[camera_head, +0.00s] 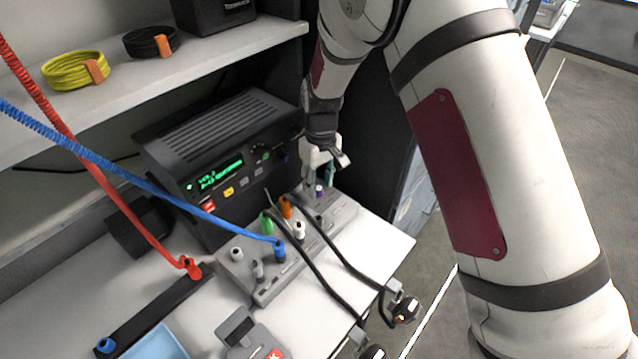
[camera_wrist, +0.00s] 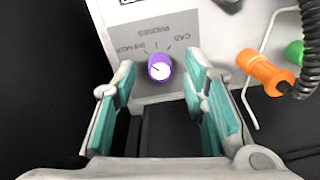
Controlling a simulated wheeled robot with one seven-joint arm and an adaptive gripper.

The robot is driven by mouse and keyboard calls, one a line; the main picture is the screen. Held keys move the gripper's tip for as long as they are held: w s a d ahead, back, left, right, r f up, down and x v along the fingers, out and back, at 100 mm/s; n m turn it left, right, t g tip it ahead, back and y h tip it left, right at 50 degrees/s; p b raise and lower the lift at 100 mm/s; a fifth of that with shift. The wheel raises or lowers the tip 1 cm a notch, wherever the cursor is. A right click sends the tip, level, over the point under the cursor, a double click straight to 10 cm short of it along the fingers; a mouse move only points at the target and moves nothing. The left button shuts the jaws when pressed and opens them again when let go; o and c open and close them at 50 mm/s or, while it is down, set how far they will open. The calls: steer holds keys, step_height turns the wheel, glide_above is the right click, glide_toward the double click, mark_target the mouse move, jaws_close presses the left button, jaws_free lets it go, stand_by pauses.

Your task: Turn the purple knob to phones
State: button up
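The purple knob (camera_wrist: 160,67) has a pale top and stands on a light grey panel in the wrist view. Upside-down lettering lies above it: CAB at right, PHONES in the middle and a third label at left, hard to read. A small dark mark on its top seems to point up-left, towards the third label, but I cannot be sure. My gripper (camera_wrist: 160,80) is open, its teal-padded fingers on either side of the knob with gaps. In the head view my gripper (camera_head: 325,174) points down just above the purple knob (camera_head: 319,190).
An orange plug (camera_wrist: 264,72) with a black coiled cord and a bent thin rod stand right of the fingers in the wrist view. In the head view, a radio (camera_head: 222,160) with a green display stands behind the panel (camera_head: 262,284). A shelf (camera_head: 200,62) is above.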

steer(key=shift+f, duration=0.45)
steer(key=shift+c, duration=0.3)
jaws_close()
steer(key=shift+m, duration=0.3)
steer(key=m, duration=0.4)
steer(key=shift+m, duration=2)
